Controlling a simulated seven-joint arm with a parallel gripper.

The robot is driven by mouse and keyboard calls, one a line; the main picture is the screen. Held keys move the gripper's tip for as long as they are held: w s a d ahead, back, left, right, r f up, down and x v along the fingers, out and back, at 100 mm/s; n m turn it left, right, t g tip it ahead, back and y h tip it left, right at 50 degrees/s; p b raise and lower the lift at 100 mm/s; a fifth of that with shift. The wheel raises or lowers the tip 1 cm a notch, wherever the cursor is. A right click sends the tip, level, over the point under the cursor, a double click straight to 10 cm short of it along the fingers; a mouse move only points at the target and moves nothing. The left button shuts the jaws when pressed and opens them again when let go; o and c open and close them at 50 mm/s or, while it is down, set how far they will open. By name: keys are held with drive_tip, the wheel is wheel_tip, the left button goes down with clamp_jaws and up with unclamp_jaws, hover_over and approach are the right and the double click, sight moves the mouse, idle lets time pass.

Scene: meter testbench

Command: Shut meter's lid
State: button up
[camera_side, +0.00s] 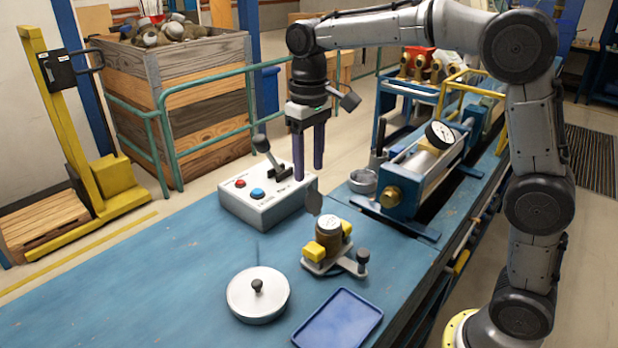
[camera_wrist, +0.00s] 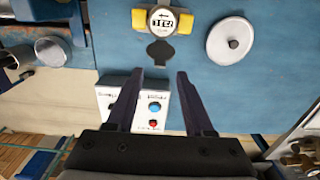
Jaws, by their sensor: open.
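The meter (camera_side: 329,232) is a small brown-bodied unit with yellow fittings on both sides, standing on the blue bench. Its numbered dial shows uncovered in the wrist view (camera_wrist: 162,19). The meter's lid (camera_side: 314,199) is a dark rounded flap, swung open on the side toward the control box. It also shows in the wrist view (camera_wrist: 160,51), flat-on beside the dial. My gripper (camera_side: 309,173) points down, open and empty, by the control box and above the lid's side of the meter. In the wrist view its fingertips (camera_wrist: 160,74) are apart, with the lid beyond them.
The control box (camera_side: 265,199) with red and blue buttons and a raised lever stands close to my fingers. A round metal cover (camera_side: 258,296) and a blue tray (camera_side: 338,321) lie nearby. The bench's left front is clear.

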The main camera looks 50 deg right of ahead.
sight(309, 185)
drive_tip(key=shift+f, duration=1.9)
clamp_jaws()
